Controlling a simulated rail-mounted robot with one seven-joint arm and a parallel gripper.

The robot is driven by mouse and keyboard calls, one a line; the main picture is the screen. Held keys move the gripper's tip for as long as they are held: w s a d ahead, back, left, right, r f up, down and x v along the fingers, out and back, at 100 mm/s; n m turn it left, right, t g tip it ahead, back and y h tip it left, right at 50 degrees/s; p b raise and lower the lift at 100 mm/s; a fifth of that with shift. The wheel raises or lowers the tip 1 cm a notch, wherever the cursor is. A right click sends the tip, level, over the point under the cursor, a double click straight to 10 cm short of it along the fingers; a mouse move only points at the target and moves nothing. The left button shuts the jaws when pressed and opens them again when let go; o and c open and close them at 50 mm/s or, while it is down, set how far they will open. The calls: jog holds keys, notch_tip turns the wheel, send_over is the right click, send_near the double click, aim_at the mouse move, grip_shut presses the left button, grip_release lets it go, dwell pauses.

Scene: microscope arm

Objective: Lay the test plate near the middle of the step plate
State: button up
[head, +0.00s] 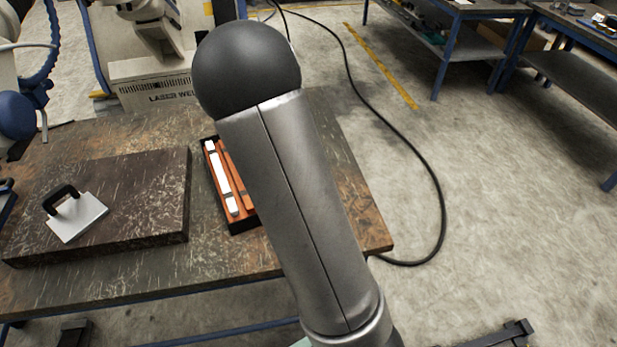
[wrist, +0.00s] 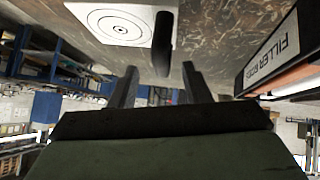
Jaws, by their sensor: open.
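The test plate, a light square plate (head: 84,221) with a black handle (head: 60,196), lies in the head view on the left part of a thick dark brown block, which I take for the step plate (head: 140,190). In the wrist view the test plate (wrist: 92,18) shows target rings, and its handle (wrist: 163,42) stands between and beyond my fingertips. My gripper (wrist: 160,69) is open, with its two fingers apart. I cannot tell whether a finger touches the handle. My gripper does not show in the head view.
In the wrist view a box marked filler rods (wrist: 270,50) is at the right. My arm hides part of the table. A black cable (head: 440,200) lies on the floor.

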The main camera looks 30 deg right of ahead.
jog(key=b+x, duration=0.1)
jog(key=x, duration=0.2)
jog(key=shift+a+f, duration=0.1)
jog(key=shift+a, duration=0.05)
jog(key=shift+w+d+f, duration=0.25)
jog(key=shift+w+f, duration=0.05)
jog(key=shift+w, duration=0.1)
grip_shut()
jog(key=shift+r, duration=0.1)
